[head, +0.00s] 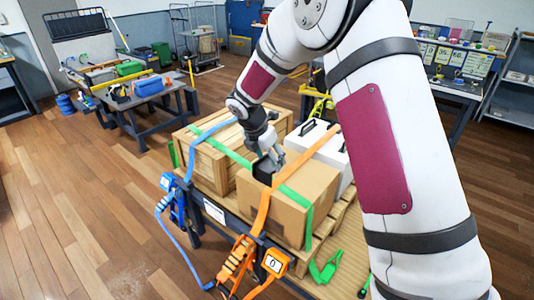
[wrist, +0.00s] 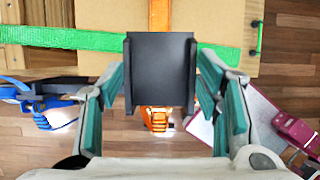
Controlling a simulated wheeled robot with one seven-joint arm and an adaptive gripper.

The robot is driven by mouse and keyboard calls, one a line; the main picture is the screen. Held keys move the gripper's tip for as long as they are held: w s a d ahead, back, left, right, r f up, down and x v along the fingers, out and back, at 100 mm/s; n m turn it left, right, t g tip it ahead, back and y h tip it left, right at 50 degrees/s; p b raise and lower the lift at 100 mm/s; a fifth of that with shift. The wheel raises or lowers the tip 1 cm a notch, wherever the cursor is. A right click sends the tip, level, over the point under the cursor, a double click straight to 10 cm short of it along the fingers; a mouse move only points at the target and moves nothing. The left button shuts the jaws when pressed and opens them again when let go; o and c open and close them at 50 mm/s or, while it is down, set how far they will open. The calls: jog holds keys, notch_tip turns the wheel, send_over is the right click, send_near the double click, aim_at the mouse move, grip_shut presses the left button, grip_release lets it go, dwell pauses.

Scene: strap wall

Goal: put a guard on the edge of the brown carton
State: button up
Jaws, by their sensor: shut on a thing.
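The brown carton (head: 286,217) stands on the pallet; in the wrist view its top (wrist: 215,20) fills the upper middle. My gripper (head: 267,158) is shut on a black edge guard (head: 263,170), which shows between the finger pads in the wrist view (wrist: 160,70). A green strap (head: 292,194) crosses the carton top sideways.
A slatted wooden crate (head: 203,167) stands left of the carton and a white case (head: 325,152) behind it. An orange ratchet (head: 238,258) and a blue ratchet (head: 175,198) hang at the near side. A tool table (head: 150,103) stands back left. Floor at left is clear.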

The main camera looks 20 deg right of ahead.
jog(key=b, duration=0.2)
send_over(270, 189)
jog(key=shift+s+a+f, duration=0.1)
jog(key=shift+a+f, duration=0.05)
jog(key=shift+f, duration=2)
jog(key=shift+s+a+f, duration=0.1)
jog(key=shift+a+f, duration=0.05)
jog(key=shift+f, duration=2)
jog(key=shift+d+f, duration=0.1)
jog(key=shift+f, duration=0.6)
jog(key=shift+w+d+f, duration=0.1)
jog(key=shift+w+d, duration=0.1)
jog(key=o, duration=1.2)
